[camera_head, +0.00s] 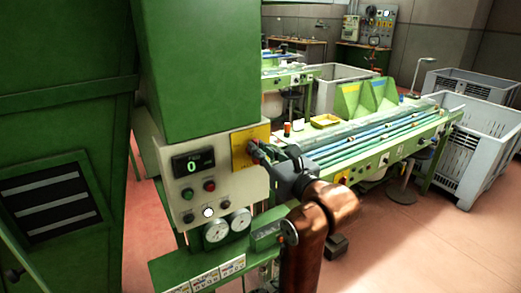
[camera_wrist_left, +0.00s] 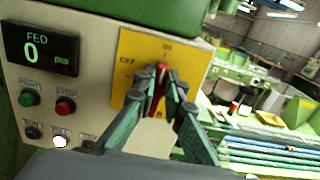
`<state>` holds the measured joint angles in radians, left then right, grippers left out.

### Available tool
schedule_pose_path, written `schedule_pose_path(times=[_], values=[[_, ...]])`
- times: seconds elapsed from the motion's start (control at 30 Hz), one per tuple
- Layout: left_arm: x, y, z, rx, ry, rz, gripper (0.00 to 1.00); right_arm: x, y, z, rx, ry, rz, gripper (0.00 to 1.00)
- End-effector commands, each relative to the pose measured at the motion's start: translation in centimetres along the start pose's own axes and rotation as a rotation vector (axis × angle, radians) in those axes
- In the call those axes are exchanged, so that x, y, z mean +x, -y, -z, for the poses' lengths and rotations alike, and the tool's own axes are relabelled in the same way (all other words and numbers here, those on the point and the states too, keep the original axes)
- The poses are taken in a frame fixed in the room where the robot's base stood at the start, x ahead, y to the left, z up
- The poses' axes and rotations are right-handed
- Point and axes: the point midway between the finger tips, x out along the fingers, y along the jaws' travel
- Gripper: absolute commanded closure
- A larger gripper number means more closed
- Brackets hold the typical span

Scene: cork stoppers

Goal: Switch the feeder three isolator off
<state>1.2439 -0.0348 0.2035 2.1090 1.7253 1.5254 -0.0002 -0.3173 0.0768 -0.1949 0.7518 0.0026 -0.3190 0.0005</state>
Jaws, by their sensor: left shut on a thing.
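The isolator is a red handle (camera_wrist_left: 161,78) on a yellow plate (camera_wrist_left: 133,47), on the right side of a pale control panel (camera_head: 177,160). The plate also shows in the head view (camera_head: 239,156). The plate has lettering at its left, which looks like OFF, and at its top, which is hard to read. The handle stands about upright, partly hidden by the fingers. My left gripper (camera_wrist_left: 158,88) is shut on the handle, with a finger on each side. It also shows in the head view (camera_head: 256,150). My right gripper is not in view.
The panel has a display (camera_head: 194,162) reading 0, green and red buttons, a white lit button (camera_head: 208,211) and two dials (camera_head: 216,231) below. A green machine housing (camera_head: 195,70) rises above. A long green bench (camera_head: 375,160) and grey crates (camera_head: 480,140) stand to the right.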

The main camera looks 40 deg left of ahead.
Motion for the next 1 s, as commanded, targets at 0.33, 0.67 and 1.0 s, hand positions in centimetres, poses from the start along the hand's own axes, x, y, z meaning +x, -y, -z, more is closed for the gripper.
schedule_pose_path(times=[0.33,0.67,1.0], values=[[0.0,-0.1,0.1,-0.042,-0.002,0.0,1.0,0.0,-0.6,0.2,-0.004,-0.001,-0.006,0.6],[0.0,-0.5,0.2,-0.263,-0.002,0.001,1.0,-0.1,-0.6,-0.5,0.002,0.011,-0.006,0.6],[0.0,-1.0,0.5,-0.585,-0.002,-0.001,1.0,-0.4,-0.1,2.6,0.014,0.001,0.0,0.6]])
